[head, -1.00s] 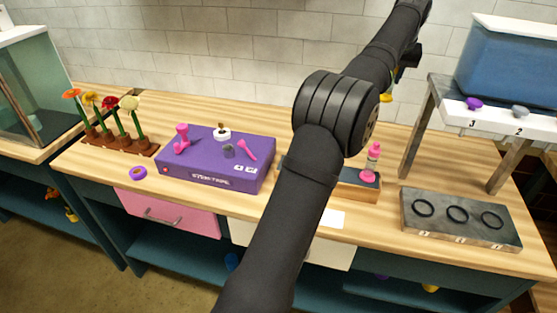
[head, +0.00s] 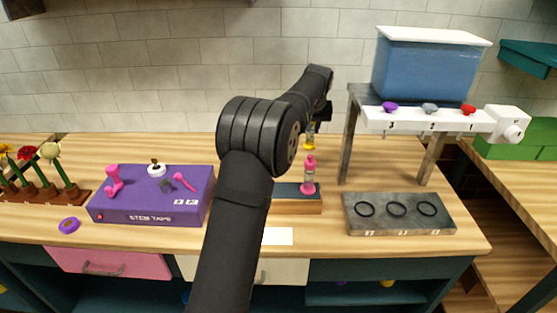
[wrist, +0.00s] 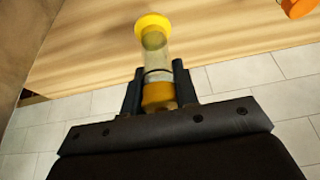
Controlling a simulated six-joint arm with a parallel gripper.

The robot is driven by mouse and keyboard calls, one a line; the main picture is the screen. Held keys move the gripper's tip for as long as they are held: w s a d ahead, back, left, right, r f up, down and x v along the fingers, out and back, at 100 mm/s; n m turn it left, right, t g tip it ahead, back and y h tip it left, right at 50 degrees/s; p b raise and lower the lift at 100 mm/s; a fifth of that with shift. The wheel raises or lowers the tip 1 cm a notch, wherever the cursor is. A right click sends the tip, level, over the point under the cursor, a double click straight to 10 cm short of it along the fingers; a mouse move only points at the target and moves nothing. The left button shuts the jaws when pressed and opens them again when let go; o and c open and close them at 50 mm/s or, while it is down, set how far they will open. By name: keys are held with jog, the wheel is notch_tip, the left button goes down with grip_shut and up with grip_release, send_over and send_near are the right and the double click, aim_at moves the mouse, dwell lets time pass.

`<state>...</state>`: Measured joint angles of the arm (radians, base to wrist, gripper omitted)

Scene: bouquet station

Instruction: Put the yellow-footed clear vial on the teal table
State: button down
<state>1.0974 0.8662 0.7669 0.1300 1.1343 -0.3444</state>
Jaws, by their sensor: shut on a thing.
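The clear vial (wrist: 155,50) has a yellow foot (wrist: 153,22) at one end and a yellow-orange cap at the other. My gripper (wrist: 157,88) is shut on it near the cap end, with the foot pointing away from the gripper. In the head view the vial's yellow foot (head: 309,147) shows above the wooden bench, behind the pink bottle; my arm partly hides the gripper. A teal surface (head: 530,56) is at the upper right, cut off by the frame edge. I cannot tell whether it is the teal table.
A pink-capped bottle (head: 309,178) stands on a dark-topped wooden block (head: 292,204). A grey block with rings (head: 400,228) is right of it. A blue tank (head: 425,68) stands on a raised stand. A purple box (head: 150,206) is at left, and a green box (head: 518,150) at right.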

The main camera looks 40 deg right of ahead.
aim_at(310, 145)
notch_tip(310, 145, down, 9)
dwell(0.4)
jog(key=shift+f, duration=0.1)
jog(key=c, duration=1.1)
grip_release()
jog(key=shift+f, duration=0.1)
jog(key=v, duration=1.2)
jog(key=shift+r, duration=0.2)
jog(key=shift+f, duration=0.1)
